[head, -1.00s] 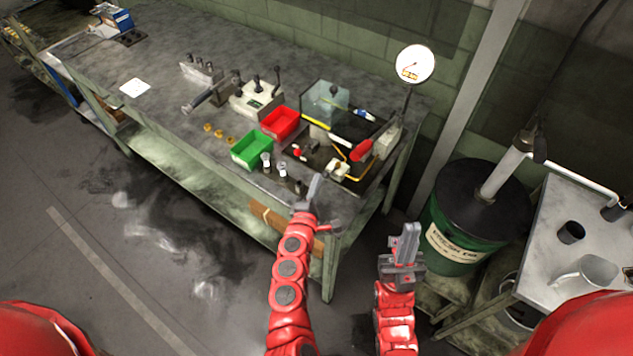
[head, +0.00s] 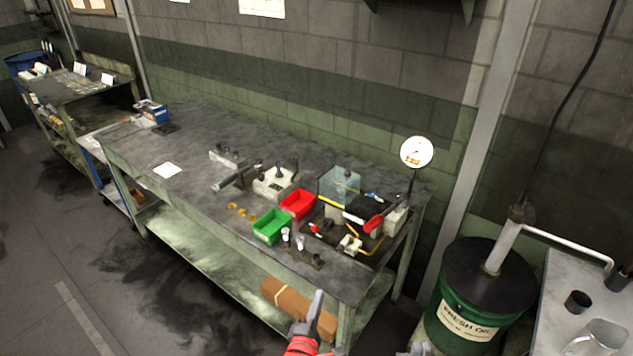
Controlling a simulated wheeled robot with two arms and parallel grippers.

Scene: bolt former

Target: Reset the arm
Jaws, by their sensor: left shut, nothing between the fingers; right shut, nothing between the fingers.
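My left gripper (head: 317,305) shows at the bottom centre of the head view, in front of the bench's near right corner. Its fingers are together and hold nothing. My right gripper (head: 418,349) shows only as a small grey tip at the bottom edge, left of the green drum. It is shut and empty. The rest of both arms is out of the picture or cut off by the bottom edge.
The workbench (head: 195,145) carries a green bin (head: 271,227), a red bin (head: 298,204), a machine with levers (head: 275,183) and a round gauge (head: 416,152). A brown box (head: 298,306) lies on its shelf. A green drum (head: 470,318) stands at right. Floor at left is clear.

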